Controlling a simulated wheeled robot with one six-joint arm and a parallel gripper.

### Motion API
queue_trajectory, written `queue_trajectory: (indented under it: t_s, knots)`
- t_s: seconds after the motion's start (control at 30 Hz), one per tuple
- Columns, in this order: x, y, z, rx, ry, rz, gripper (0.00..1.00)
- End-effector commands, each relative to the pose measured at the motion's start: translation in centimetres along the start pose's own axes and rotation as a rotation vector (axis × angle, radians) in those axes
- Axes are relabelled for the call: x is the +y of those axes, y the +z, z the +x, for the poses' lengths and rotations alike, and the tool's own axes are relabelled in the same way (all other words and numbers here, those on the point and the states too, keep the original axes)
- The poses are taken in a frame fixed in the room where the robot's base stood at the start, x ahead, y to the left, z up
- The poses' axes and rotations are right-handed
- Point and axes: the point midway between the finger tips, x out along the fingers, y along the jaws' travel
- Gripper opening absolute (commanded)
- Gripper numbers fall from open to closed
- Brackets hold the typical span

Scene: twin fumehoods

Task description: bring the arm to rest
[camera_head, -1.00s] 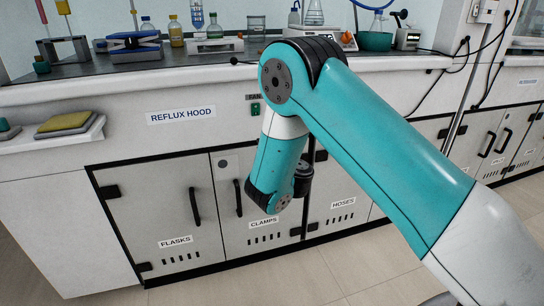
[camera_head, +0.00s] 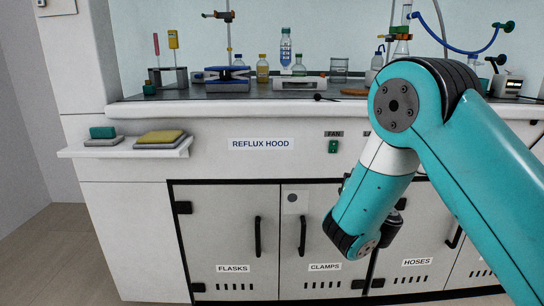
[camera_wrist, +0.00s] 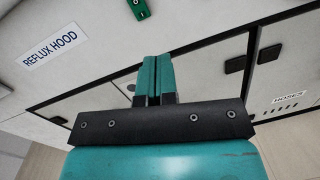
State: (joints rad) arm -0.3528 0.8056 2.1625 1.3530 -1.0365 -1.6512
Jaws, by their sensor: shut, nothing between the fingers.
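My arm, teal and white, is bent at the elbow in front of the reflux hood's base cabinet in the head view, its forearm hanging down and to the left. My gripper shows in the wrist view (camera_wrist: 154,78), its two teal fingers together with nothing between them. In the head view the fingers are hidden behind the end of the arm. The cabinet front with the REFLUX HOOD label (camera_head: 262,144) lies behind the arm.
The bench top (camera_head: 270,92) above carries bottles, a blue lab jack (camera_head: 227,78) and a hotplate (camera_head: 300,83). A side shelf (camera_head: 125,150) with sponges juts out at left. Cabinet handles (camera_head: 257,237) stick out. Open floor (camera_head: 90,260) lies at left.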

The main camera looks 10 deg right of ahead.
Motion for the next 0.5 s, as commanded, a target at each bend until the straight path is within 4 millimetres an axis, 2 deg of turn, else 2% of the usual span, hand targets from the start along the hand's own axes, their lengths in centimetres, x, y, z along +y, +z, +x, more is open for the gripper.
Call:
queue_trajectory:
  t_s: [0.03,0.1,0.17,0.23,0.3,0.37,0.4,0.5]
  knots:
    - [-1.1,1.2,-0.2,0.009,-0.068,0.150,0.00]
    - [-2.9,1.9,-1.1,0.051,-0.203,0.451,0.00]
    - [-4.1,1.9,-2.6,0.104,-0.341,0.749,0.00]
    - [-4.3,1.1,-5.2,0.187,-0.516,1.091,0.00]
    - [-3.3,0.2,-8.7,0.289,-0.702,1.393,0.00]
    - [-1.6,-0.3,-12.3,0.392,-0.873,1.609,0.00]
    - [-0.3,-0.5,-14.9,0.464,-0.990,1.721,0.00]
    - [2.7,-0.1,-21.2,0.627,-1.256,1.881,0.00]
